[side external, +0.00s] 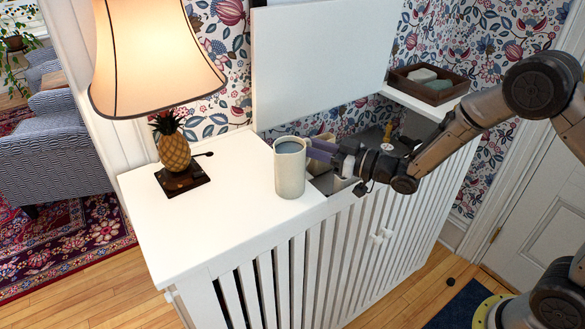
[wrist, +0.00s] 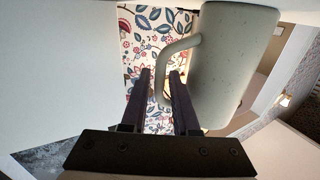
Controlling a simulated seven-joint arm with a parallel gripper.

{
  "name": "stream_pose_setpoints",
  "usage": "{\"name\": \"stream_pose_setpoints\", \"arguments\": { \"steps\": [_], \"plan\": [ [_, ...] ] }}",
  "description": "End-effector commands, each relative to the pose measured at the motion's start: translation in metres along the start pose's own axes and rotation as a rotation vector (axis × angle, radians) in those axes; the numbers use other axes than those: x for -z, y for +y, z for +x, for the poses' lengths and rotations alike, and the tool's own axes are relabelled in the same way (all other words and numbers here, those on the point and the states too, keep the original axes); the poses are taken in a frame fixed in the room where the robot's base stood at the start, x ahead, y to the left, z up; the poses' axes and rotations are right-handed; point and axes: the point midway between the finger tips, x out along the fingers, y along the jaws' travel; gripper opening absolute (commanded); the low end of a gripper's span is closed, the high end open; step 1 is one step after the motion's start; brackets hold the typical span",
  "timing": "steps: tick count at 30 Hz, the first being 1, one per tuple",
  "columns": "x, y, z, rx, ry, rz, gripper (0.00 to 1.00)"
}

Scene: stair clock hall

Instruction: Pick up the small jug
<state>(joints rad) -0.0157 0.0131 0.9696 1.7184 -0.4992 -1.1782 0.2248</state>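The small jug (side external: 290,172), pale grey-green and tall, stands upright on the white cabinet top, beside an open compartment. It also fills the upper right of the wrist view (wrist: 236,65), with its loop handle (wrist: 160,75) toward my gripper. My gripper (side external: 314,149) reaches in from the right at the jug's upper part. In the wrist view my gripper (wrist: 160,78) is open, with its two dark fingers apart and the handle's outer bar seen between them. I cannot tell whether a finger touches the jug.
A lamp with a pineapple base (side external: 174,152) stands at left. A raised white lid (side external: 318,62) is behind the jug. The open compartment holds pale vessels (side external: 342,182), partly hidden by my gripper. A wooden tray (side external: 455,92) with soap-like blocks is at the back right. The front left top is clear.

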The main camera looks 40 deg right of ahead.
Motion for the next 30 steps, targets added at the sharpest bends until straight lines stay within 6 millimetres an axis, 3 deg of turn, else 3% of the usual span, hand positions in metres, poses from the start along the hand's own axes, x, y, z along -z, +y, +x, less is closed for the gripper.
{"name": "stream_pose_setpoints", "arguments": {
  "steps": [6,13,14,18,30],
  "plan": [
    [0.000,0.000,0.023,0.001,0.000,0.000,0.28],
    [0.000,0.000,0.024,0.000,0.000,0.000,0.28],
    [0.000,0.000,0.024,0.000,0.000,0.000,0.27],
    [0.000,0.000,0.024,-0.001,0.000,0.000,0.01],
    [0.000,0.001,0.024,-0.001,0.000,0.000,0.00]
  ]
}}
